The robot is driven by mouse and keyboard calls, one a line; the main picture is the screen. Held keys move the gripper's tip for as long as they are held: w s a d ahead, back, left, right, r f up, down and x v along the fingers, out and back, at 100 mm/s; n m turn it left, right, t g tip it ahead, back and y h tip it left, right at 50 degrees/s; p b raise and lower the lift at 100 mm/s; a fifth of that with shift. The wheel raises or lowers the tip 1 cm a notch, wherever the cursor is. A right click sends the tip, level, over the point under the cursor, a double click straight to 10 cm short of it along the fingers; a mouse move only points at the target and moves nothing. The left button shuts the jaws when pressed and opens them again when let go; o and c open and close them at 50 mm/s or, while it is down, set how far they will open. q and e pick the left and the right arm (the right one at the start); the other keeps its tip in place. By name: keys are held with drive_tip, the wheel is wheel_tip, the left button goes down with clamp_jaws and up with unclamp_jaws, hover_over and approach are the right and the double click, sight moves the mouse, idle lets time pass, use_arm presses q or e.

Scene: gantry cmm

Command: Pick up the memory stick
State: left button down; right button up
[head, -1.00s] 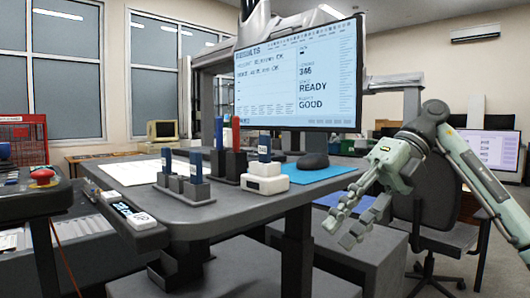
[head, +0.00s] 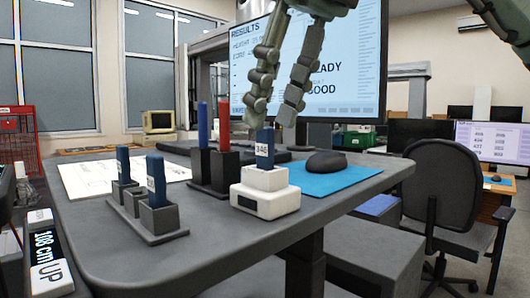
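A blue memory stick (head: 264,150) with a white label reading 346 stands upright in a white dock (head: 266,192) on the grey table. My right gripper (head: 271,110) points down from the top of the view, its fingers apart with nothing between them. Its fingertips are just above the stick's top; the exact depth between them is hard to tell. Two other blue sticks with labels stand in a low grey holder, one at the front (head: 156,178) and one behind it (head: 123,164). My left gripper is not in view.
A taller dark holder (head: 209,168) with a blue and a red marker-like stick stands behind the dock on the left. A black mouse (head: 325,162) sits on a blue mat (head: 347,180) to the right. A large screen (head: 355,75) stands behind. The table's front is clear.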

sight(265, 135)
drive_tip(key=x, duration=0.4)
drive_tip(key=shift+r, duration=0.1)
drive_tip(key=shift+w+f, duration=0.1)
drive_tip(key=shift+f, duration=0.1)
clamp_jaws()
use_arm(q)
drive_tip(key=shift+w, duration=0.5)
